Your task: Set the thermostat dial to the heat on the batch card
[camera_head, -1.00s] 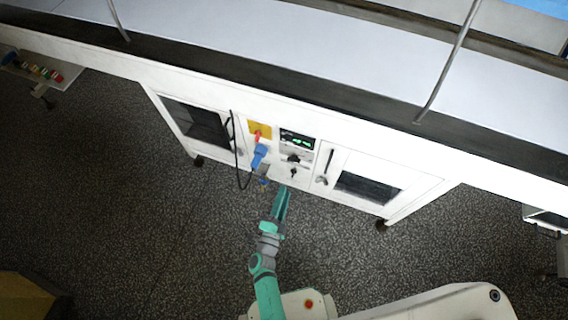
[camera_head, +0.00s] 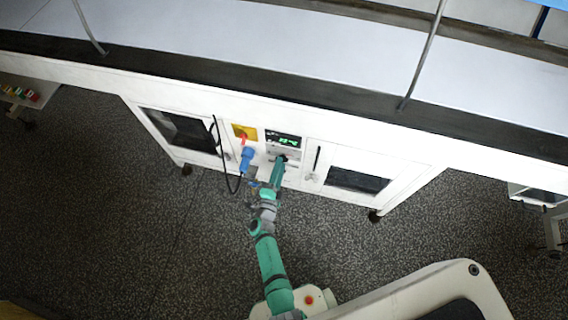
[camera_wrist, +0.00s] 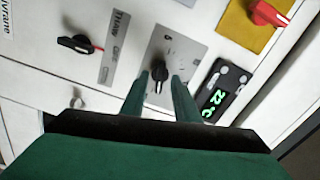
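The thermostat dial (camera_wrist: 159,82) is a small black knob on a grey plate, seen in the wrist view between my two fingers. My gripper (camera_wrist: 160,77) is open, with one green finger on each side of the dial. I cannot tell whether either finger touches it. In the head view my gripper (camera_head: 281,163) reaches the cabinet front and hides most of the dial. A black display (camera_wrist: 221,92) beside the plate shows green digits that look like 22 °C. It also shows in the head view (camera_head: 284,140). I see no readable batch card.
Another black knob (camera_wrist: 76,43) with a red mark sits left of the dial. A yellow plate (camera_wrist: 240,28) carries a red switch (camera_wrist: 270,13). A blue plug (camera_head: 247,158) with a black cable hangs left of my gripper. Cabinet doors with dark windows flank the panel.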

